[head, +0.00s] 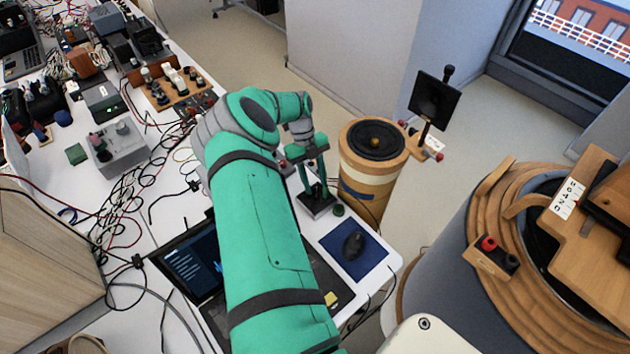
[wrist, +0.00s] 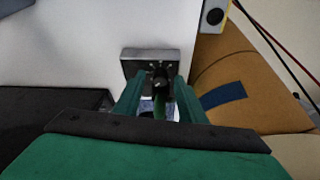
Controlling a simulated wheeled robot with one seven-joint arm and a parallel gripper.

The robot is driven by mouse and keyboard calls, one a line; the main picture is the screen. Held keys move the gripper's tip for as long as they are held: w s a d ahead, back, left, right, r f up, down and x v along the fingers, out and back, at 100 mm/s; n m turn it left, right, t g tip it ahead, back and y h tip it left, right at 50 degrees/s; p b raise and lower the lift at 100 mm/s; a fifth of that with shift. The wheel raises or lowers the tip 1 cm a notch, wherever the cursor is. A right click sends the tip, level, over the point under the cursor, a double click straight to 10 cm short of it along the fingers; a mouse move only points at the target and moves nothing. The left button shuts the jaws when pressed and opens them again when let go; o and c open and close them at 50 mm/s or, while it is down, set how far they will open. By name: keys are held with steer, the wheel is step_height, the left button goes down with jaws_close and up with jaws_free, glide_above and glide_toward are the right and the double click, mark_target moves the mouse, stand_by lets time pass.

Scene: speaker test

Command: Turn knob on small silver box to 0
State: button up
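The small silver box (head: 318,209) stands on the white table near its right edge, below my gripper. In the wrist view the silver box (wrist: 133,66) lies just beyond my fingertips, with a dark round knob (wrist: 160,78) and light marks around it. The knob's setting is too small to read. My gripper (head: 312,186) points down at the box. In the wrist view my gripper (wrist: 156,88) has its two green fingers apart, one on each side of the knob. I cannot tell whether they touch it.
A laptop (head: 196,262) is partly under my arm. A wooden coil drum (head: 371,185) stands right of the table. Cables and instruments crowd the left side.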

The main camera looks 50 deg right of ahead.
jaws_close()
stand_by(0.3)
steer(key=n, duration=0.1)
steer(key=n+h, duration=0.1)
steer(key=n, duration=0.1)
steer(key=shift+a+n+h, duration=0.2)
steer(key=shift+n+h, duration=0.8)
steer(key=shift+n, duration=1.2)
